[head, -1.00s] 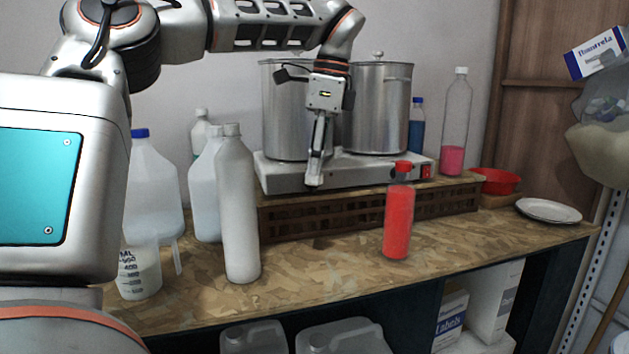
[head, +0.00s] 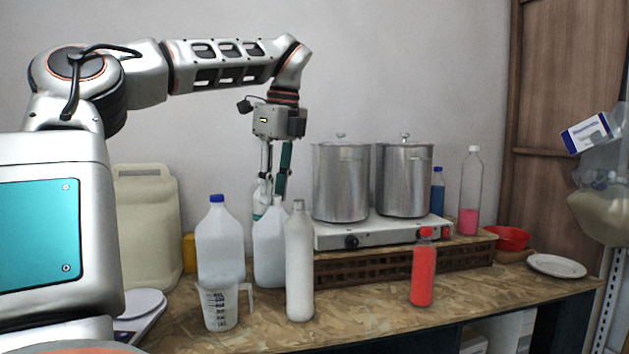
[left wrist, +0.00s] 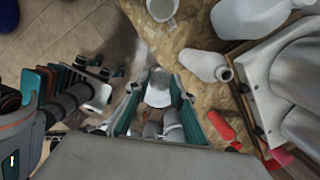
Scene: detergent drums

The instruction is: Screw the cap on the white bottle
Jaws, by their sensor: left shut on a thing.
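The white bottle (head: 299,268) stands upright on the worktop, with a narrow, bare-looking neck. In the left wrist view the bottle (left wrist: 203,64) shows its neck towards the right. My left gripper (head: 274,193) points down, a little left of the bottle's neck and near its height, apart from it in the picture. In the left wrist view a pale rounded thing, apparently the cap (left wrist: 158,94), sits between the fingertips. The cap is too small or hidden to make out in the head view. My right gripper is not in view.
Close by are a blue-capped jug (head: 219,245), another jug (head: 269,260) and a measuring cup (head: 219,307). The hot plate (head: 385,234) with two pots is behind to the right. A red bottle (head: 422,275) stands at front right; bare worktop (head: 365,303) lies between.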

